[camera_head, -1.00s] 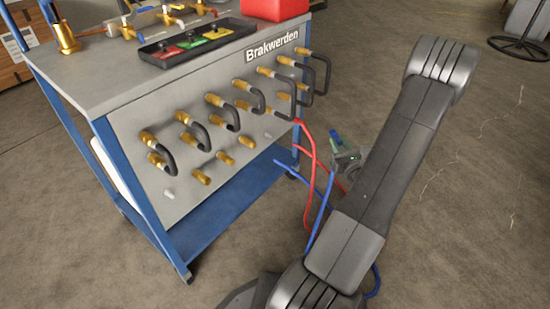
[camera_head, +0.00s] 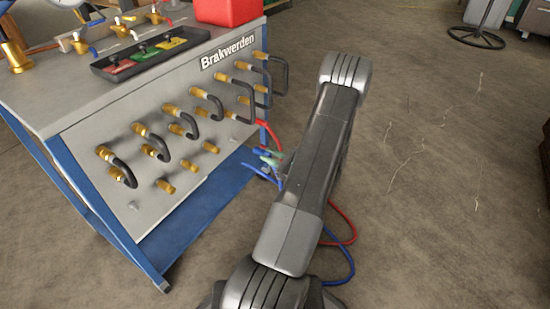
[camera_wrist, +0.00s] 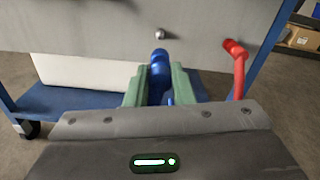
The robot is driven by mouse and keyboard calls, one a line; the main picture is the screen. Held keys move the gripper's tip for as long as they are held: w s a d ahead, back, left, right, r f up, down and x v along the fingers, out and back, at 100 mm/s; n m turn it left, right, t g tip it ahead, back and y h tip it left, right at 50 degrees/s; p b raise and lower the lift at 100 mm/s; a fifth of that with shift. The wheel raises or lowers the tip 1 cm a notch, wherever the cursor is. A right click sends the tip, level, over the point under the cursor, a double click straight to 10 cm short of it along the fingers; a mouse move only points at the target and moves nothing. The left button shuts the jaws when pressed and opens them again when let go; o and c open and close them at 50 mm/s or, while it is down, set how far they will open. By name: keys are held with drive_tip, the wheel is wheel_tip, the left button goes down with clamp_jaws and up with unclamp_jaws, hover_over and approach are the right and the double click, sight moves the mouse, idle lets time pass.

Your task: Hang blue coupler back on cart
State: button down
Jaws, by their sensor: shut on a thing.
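The cart (camera_head: 62,122) stands at the left in the head view, with a grey panel marked "Brakwerden" and blue legs. In the wrist view, my gripper (camera_wrist: 160,88) has green fingers shut on the blue coupler (camera_wrist: 159,60). The coupler points away from me toward the grey side panel (camera_wrist: 100,35) of the cart. A small metal peg (camera_wrist: 160,34) sticks out of that panel just beyond the coupler, apart from it in the picture. A red coupler (camera_wrist: 236,50) hangs on the panel to the right. In the head view, my arm partly hides my gripper (camera_head: 268,160).
Brass fittings and black hoses (camera_head: 240,98) stick out of the cart's front panel. A black tray (camera_head: 150,55) and a red box (camera_head: 228,10) sit on top. A blue lower shelf (camera_head: 205,190) is near the floor. Red and blue hoses loop beside my arm. The floor at right is open.

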sight(260, 151)
drive_tip(key=shift+b+x, duration=0.3)
drive_tip(key=shift+x, duration=3.2)
drive_tip(key=shift+d+r, duration=0.1)
drive_tip(key=shift+b+x, duration=0.95)
drive_tip(key=shift+x, duration=0.8)
drive_tip(key=shift+r, duration=0.1)
drive_tip(key=c, duration=0.8)
unclamp_jaws()
drive_tip(key=shift+o, duration=0.2)
drive_tip(key=shift+v, duration=3.5)
